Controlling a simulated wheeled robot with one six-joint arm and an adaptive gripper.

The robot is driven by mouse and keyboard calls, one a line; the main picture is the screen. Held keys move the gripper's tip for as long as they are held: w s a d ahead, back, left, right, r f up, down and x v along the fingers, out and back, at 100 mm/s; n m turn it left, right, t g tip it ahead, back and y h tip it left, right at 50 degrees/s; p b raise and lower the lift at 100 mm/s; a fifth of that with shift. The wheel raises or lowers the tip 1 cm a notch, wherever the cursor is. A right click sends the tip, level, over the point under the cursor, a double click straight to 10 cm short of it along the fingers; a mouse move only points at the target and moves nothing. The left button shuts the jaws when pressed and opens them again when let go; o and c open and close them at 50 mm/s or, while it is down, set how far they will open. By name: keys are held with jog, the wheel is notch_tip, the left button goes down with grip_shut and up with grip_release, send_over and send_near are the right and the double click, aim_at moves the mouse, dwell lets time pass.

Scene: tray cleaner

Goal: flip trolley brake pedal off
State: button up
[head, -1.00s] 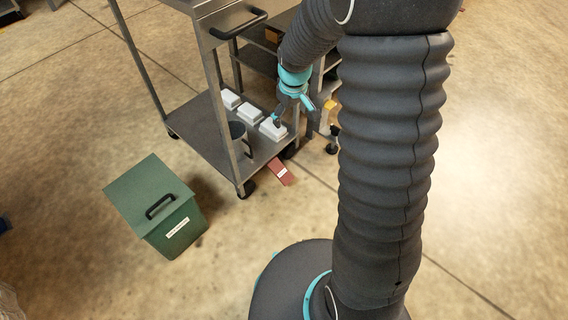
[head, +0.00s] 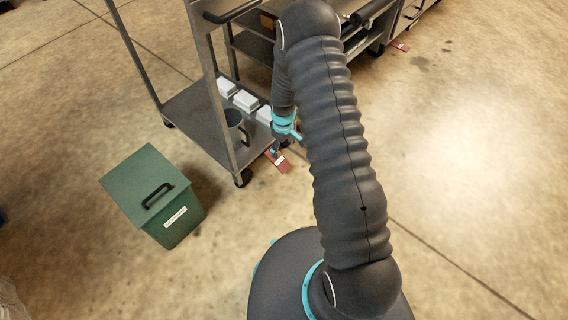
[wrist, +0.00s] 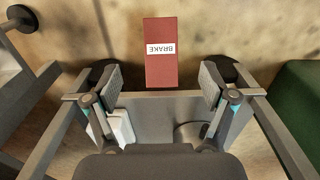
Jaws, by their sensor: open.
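The red brake pedal (head: 280,163), with a white label, sticks out at the base of the grey trolley (head: 187,118) near its front right corner. In the wrist view the pedal (wrist: 160,73) lies at the top centre, and its label reads BRAKE. My gripper (head: 277,149) is open and empty. It hangs close above the pedal in the head view. In the wrist view the fingers (wrist: 160,88) stand wide apart, left and right of the pedal's trolley-side end. I see no contact. I cannot tell the pedal's tilt.
A green lidded bin (head: 150,190) stands on the floor at left. A shelf unit (head: 252,46) is behind. Floor beyond the pedal is clear.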

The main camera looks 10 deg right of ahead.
aim_at(283, 164)
notch_tip(283, 164, down, 11)
jog(key=shift+f+b, duration=0.1)
jog(key=shift+b, duration=0.2)
